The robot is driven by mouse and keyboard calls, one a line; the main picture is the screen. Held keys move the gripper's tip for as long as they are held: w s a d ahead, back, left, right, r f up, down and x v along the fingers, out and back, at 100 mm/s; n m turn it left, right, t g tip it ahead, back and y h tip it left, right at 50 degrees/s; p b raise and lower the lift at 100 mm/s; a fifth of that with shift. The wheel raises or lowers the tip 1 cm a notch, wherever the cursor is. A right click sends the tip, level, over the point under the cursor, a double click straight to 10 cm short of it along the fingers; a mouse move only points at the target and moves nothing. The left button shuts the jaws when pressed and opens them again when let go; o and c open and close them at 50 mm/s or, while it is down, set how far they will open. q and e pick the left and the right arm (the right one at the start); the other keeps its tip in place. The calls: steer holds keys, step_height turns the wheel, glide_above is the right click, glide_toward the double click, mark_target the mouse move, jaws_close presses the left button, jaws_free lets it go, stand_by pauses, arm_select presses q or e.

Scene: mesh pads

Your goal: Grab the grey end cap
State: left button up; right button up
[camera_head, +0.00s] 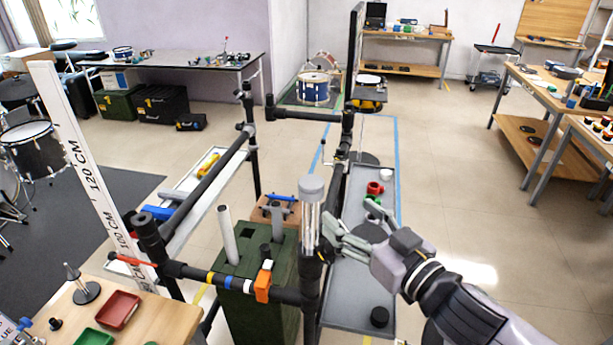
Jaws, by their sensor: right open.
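A grey end cap (312,187) sits on top of an upright pale grey, ribbed tube (311,228) at the near right corner of a black pipe frame (205,268). My right gripper (334,232) comes in from the right with its grey fingers pointing left. It is open, just right of the tube and lower than the cap. I cannot tell whether a finger touches the tube. Nothing shows between the fingers. My left gripper is not in view.
A long grey tray (345,312) stands right of the frame, holding a black round piece (379,317), a red piece (375,188) and a white one. A dark green crate (250,312) stands inside the frame. A wooden table (170,322) is at the near left. Open floor lies to the right.

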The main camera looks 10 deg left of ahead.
mark_target(318, 189)
steer(key=p+x, duration=0.2)
steer(key=x, duration=0.6)
steer(key=shift+a, duration=0.1)
steer(key=shift+w+a+r+p, duration=0.1)
steer(key=shift+p, duration=0.3)
steer(key=p+x, duration=0.2)
steer(key=x, duration=0.2)
steer(key=shift+a, duration=0.2)
steer(key=shift+w+a+f, duration=0.2)
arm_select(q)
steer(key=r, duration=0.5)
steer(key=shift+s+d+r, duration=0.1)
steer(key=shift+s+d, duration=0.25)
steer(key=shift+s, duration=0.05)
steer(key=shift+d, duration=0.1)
arm_select(e)
steer(key=shift+d, duration=0.1)
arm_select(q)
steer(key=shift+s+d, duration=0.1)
arm_select(e)
steer(key=shift+c, duration=0.6)
